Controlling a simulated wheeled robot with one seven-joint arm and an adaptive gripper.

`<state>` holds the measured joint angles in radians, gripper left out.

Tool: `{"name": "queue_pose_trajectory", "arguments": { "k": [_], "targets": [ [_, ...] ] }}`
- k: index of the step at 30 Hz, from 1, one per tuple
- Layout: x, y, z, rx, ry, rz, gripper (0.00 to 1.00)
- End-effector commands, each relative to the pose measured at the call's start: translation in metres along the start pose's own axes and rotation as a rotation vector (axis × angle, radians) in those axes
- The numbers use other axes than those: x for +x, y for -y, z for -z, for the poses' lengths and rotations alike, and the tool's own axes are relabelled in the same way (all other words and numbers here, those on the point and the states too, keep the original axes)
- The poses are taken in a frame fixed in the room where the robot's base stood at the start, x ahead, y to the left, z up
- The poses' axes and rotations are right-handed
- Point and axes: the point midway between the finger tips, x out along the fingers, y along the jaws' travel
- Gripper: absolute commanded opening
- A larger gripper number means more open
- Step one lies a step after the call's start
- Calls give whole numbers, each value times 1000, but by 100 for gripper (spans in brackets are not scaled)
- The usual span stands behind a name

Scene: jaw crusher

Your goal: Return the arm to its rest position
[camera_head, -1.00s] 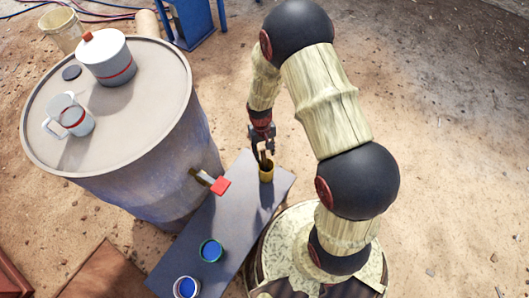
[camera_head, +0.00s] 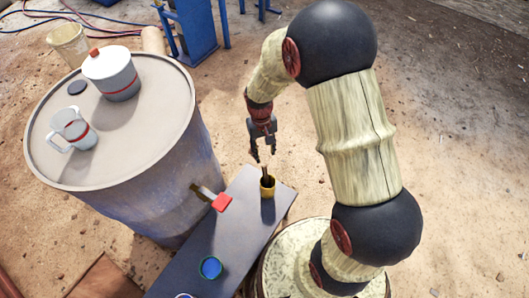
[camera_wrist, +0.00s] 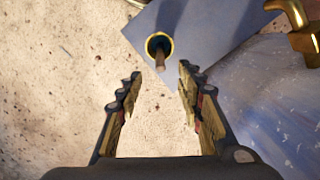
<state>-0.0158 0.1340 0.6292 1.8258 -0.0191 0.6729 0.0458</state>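My gripper (camera_head: 263,157) hangs from my bent arm in the head view, above and just behind the yellow cup (camera_head: 267,187) on the bench. In the wrist view my gripper (camera_wrist: 158,90) has its two fingers spread wide with nothing between them. The yellow cup (camera_wrist: 159,45) shows beyond the fingertips there, with a brown stick-like thing (camera_wrist: 160,60) standing in it. The gripper is apart from the cup.
A grey bench (camera_head: 215,236) holds the cup and a blue paint pot (camera_head: 210,267). A large drum (camera_head: 150,195) stands at left with a red-handled tap (camera_head: 221,202), a lidded pot (camera_head: 111,73) and a mug (camera_head: 73,130). Open sandy ground lies behind my arm.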

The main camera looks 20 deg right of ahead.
Motion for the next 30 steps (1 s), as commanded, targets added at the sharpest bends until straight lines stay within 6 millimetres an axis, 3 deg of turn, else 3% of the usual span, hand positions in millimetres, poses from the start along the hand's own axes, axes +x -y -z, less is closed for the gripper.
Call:
{"name": "queue_pose_trajectory", "arguments": {
  "k": [15,20,23,30],
  "targets": [
    [0,0,-2,-3,6,0,37],
    [6,-1,-31,-11,75,-1,37],
    [-21,-2,-55,-17,83,0,37],
    [-110,-4,-94,-22,-2,6,37]
  ]
}}
